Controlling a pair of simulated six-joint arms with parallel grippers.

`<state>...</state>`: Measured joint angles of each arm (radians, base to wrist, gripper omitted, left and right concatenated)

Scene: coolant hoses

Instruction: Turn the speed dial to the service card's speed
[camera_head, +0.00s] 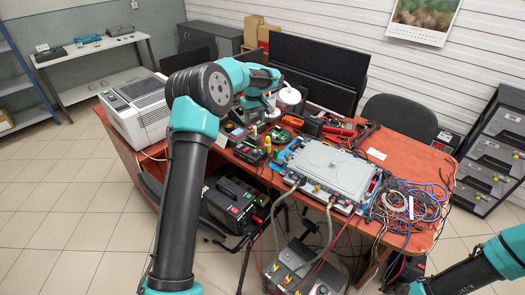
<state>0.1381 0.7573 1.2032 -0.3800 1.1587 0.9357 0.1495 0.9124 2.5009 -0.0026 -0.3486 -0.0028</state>
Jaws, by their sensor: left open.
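My left arm reaches up over the table, and its gripper (252,112) hangs open over the table's back left part, small and partly hidden by its own wrist. Below it stand small dark devices with coloured knobs (252,150). I cannot tell which knob, if any, is the speed dial, or where it points. A small white card (376,153) lies on the table right of the big grey metal case (330,168); its writing is too small to read. Grey hoses (328,222) run from the case down to a grey box (306,270).
A white printer-like machine (138,108) stands at the table's left end. Tangled cables (408,205) crowd the right front. Red and black tools (340,128) lie behind the case, before dark monitors (325,70). The table's right end (425,165) is fairly clear.

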